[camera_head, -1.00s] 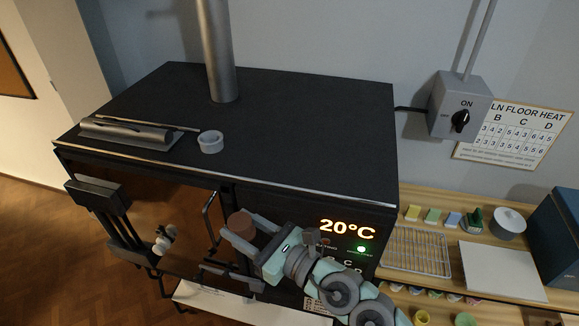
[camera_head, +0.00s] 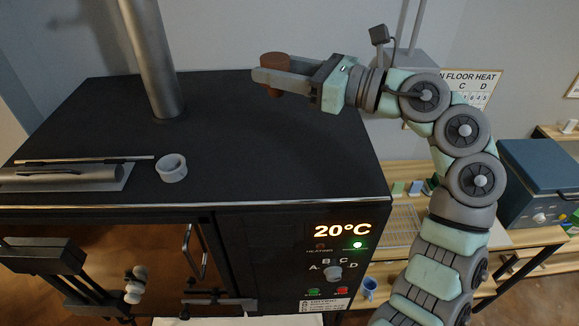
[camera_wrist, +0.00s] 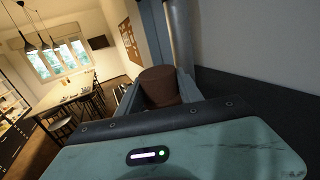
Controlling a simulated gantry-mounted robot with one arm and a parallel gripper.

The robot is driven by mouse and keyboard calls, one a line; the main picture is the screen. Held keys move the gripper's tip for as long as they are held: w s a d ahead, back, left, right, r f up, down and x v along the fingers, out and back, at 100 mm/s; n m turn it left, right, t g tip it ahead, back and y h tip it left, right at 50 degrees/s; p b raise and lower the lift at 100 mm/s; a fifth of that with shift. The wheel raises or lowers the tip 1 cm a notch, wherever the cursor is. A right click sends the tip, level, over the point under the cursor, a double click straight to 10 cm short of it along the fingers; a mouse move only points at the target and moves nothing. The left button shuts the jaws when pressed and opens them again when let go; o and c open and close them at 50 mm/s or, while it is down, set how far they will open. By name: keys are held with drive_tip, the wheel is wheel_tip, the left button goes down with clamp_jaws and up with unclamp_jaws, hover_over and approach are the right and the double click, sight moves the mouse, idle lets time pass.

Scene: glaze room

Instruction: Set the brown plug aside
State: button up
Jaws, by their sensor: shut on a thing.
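The brown plug (camera_head: 275,62) is a short round cylinder, held upright between the jaws of my gripper (camera_head: 268,80). In the head view it shows above the back right part of the kiln's black top (camera_head: 235,150). The plug also shows in the wrist view (camera_wrist: 160,86), between the fingers. My gripper is shut on it. I cannot tell exactly how high it is above the top.
A grey ring (camera_head: 172,168) sits on the kiln top near the front. A tray with a metal roller (camera_head: 65,177) lies at the front left. A metal pipe (camera_head: 150,60) rises from the top. The top's right part is clear.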

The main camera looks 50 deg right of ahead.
wheel_tip(320, 180, down, 19)
drive_tip(key=p, duration=0.4)
drive_tip(key=shift+s+f, duration=0.1)
drive_tip(key=shift+f, duration=0.35)
drive_tip(key=shift+f, duration=0.15)
drive_tip(key=o, duration=1.4)
drive_tip(key=shift+r, duration=0.3)
drive_tip(key=b+v, duration=0.1)
drive_tip(key=v, duration=0.2)
drive_tip(key=b+v, duration=0.1)
drive_tip(key=v, duration=0.3)
drive_tip(key=b+v, duration=0.1)
drive_tip(key=v, duration=0.2)
drive_tip(key=shift+s+d+f, duration=0.25)
drive_tip(key=shift+s, duration=0.1)
drive_tip(key=shift+s+d+r+b, duration=0.15)
drive_tip(key=shift+s+b, duration=0.15)
drive_tip(key=shift+s, duration=0.25)
